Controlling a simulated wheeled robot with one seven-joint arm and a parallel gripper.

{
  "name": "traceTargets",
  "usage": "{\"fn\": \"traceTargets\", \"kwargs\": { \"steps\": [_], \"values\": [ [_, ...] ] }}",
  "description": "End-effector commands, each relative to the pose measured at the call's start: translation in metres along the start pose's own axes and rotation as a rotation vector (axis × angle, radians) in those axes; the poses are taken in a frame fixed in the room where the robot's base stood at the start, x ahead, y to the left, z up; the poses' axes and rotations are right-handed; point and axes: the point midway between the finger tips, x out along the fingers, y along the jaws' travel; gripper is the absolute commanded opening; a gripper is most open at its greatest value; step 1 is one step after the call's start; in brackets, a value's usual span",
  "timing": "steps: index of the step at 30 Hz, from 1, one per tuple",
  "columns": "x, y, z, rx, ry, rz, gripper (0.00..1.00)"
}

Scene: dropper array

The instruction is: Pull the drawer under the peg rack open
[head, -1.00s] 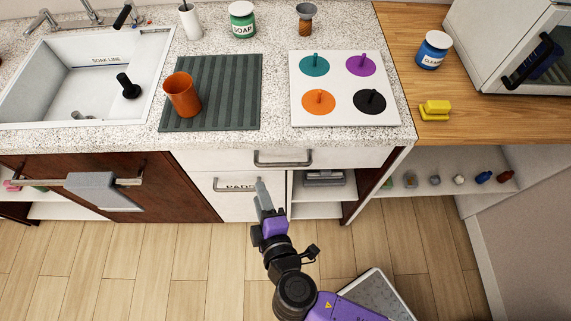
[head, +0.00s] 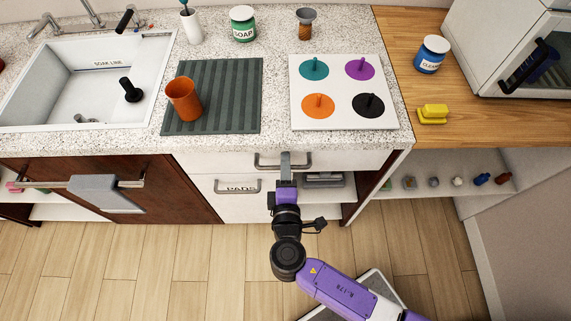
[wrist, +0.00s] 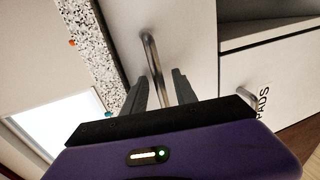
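The peg rack (head: 300,118) is a white board with teal, purple, orange and black discs and pegs on the counter. Below it is a white drawer front (head: 350,160), flush with the cabinet, with a grey bar handle (head: 263,164). My gripper (head: 286,158) is in front of this handle and hides its middle. In the wrist view the handle (wrist: 149,45) runs between the two fingers of my gripper (wrist: 163,78). The fingers are apart, one on each side of the bar. Contact with the bar cannot be told.
A lower drawer labelled PADS (head: 238,205) has its own handle, left of my gripper. An open shelf niche (head: 318,205) is to the right. A towel (head: 100,193) hangs on the left door's bar. The wood floor (head: 150,270) in front is clear.

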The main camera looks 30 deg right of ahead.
Motion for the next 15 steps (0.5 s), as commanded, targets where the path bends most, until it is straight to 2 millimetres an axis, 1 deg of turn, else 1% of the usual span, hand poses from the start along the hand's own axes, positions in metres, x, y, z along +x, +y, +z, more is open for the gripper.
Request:
{"fn": "traceTargets", "kwargs": {
  "steps": [8,9,13,15],
  "values": [
    [0.0017,-0.0003,0.0004,0.000,0.000,-0.001,0.34],
    [0.0017,-0.0003,0.0004,0.000,0.000,-0.001,0.26],
    [0.0015,-0.0004,0.0003,0.000,0.000,-0.001,0.01],
    [0.0015,-0.0004,0.0003,0.000,0.000,-0.001,0.00]
  ]
}}
